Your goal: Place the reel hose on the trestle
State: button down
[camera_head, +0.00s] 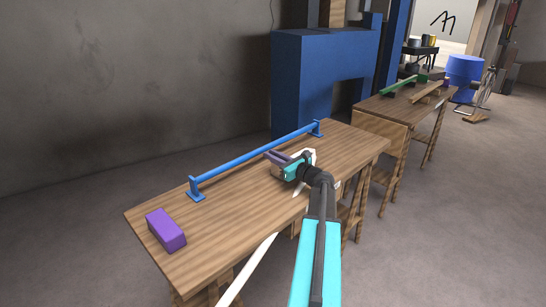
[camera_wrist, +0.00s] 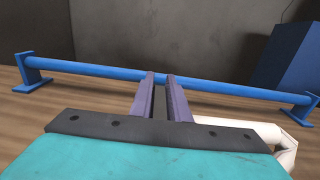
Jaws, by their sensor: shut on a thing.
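The white piece that I take for the reel hose (camera_head: 247,270) runs up from the bottom of the head view to the near table edge. White also shows beside my gripper and at lower right in the wrist view (camera_wrist: 268,133). The trestle (camera_head: 225,212) is a wooden-topped table on wooden legs. My gripper (camera_head: 269,155) is low over its middle. Its purple fingers (camera_wrist: 161,82) are close together with a narrow gap, pointing at a blue rail. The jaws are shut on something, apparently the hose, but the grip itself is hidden.
A blue rail (camera_head: 255,156) on two feet runs along the table's far side, close to my fingertips. A purple block (camera_head: 166,230) sits at the left end. A blue cabinet (camera_head: 300,80) stands behind. A second wooden table (camera_head: 375,105) stands at right. The table's right end is clear.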

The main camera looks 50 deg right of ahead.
jog(key=shift+f, duration=0.1)
jog(key=c, duration=1.7)
grip_release()
jog(key=shift+s, duration=0.1)
jog(key=s, duration=0.8)
jog(key=s+a, duration=0.1)
jog(key=s, duration=0.2)
jog(key=shift+s+b, duration=0.35)
jog(key=shift+s, duration=0.05)
